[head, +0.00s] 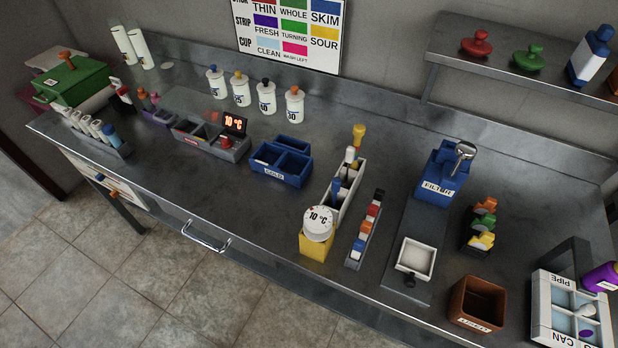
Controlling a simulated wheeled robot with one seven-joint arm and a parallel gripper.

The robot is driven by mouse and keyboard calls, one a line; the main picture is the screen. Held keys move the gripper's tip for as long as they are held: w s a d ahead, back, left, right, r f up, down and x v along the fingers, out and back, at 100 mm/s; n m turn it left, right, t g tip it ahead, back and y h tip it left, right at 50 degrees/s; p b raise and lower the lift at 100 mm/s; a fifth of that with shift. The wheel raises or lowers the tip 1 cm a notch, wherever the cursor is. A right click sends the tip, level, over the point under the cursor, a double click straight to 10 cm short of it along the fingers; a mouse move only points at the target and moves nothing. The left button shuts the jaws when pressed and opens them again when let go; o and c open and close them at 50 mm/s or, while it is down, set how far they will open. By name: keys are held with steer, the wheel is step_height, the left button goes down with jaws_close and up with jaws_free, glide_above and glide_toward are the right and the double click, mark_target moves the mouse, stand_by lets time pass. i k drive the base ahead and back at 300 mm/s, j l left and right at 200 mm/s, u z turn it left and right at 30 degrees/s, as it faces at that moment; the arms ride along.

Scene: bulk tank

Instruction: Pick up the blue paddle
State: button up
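I cannot single out the blue paddle for certain. The lower parts of these handles are hidden in the holder. Other small blue pieces show in the colored-block rack (357,247) to its right and in the tube rack (115,151) at the far left. My gripper is not in view.
The counter's front left stretch is clear.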

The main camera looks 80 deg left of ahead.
mark_target(335, 185)
steer(key=u, duration=1.7)
